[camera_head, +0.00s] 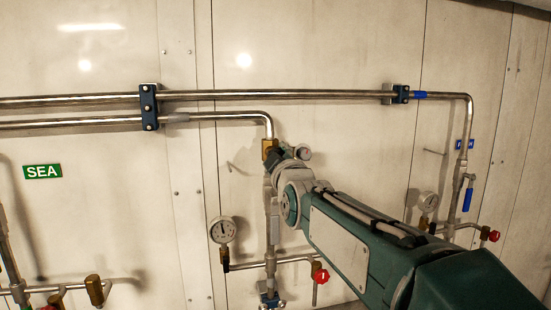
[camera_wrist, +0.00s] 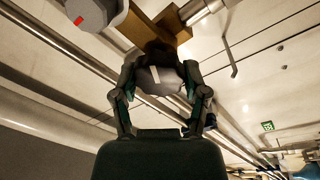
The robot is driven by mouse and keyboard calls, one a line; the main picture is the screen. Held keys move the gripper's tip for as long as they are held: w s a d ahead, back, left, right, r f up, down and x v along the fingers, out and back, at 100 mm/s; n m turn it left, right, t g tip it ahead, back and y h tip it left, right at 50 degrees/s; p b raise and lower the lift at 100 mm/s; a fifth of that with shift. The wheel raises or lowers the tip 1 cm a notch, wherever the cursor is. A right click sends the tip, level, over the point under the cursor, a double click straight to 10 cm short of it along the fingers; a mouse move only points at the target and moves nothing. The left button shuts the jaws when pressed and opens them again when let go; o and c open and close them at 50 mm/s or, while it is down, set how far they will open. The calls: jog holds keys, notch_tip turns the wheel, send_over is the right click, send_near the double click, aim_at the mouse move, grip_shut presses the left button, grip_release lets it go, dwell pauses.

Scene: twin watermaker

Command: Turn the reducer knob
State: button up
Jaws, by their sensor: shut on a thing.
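The reducer knob (camera_wrist: 158,80) is a grey rounded knob with a white mark, seen between the fingers in the wrist view. My gripper (camera_wrist: 161,70) is shut on it, one finger on each side. The knob sits against a brass body (camera_wrist: 152,28), with a dark shadowed part between them. In the head view the brass body (camera_head: 267,148) shows at the lower end of the bent pipe. My gripper (camera_head: 281,156) is up against it there. The knob is hidden behind my gripper and wrist in that view.
A small round grey part with a red mark (camera_wrist: 95,12) sits beside the brass body. Steel pipes (camera_head: 240,95) run along the panelled wall. A pressure gauge (camera_head: 222,230) and a red-handled valve (camera_head: 321,275) are below. A blue-handled valve (camera_head: 467,199) is at right.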

jog(key=shift+w+f, duration=0.1)
jog(key=shift+f, duration=0.35)
jog(key=o, duration=1.1)
jog(key=shift+o, duration=0.2)
jog(key=shift+r, duration=0.25)
jog(key=shift+s, duration=0.25)
jog(key=v, duration=1.1)
jog(key=shift+s, duration=0.25)
jog(key=shift+d, duration=0.1)
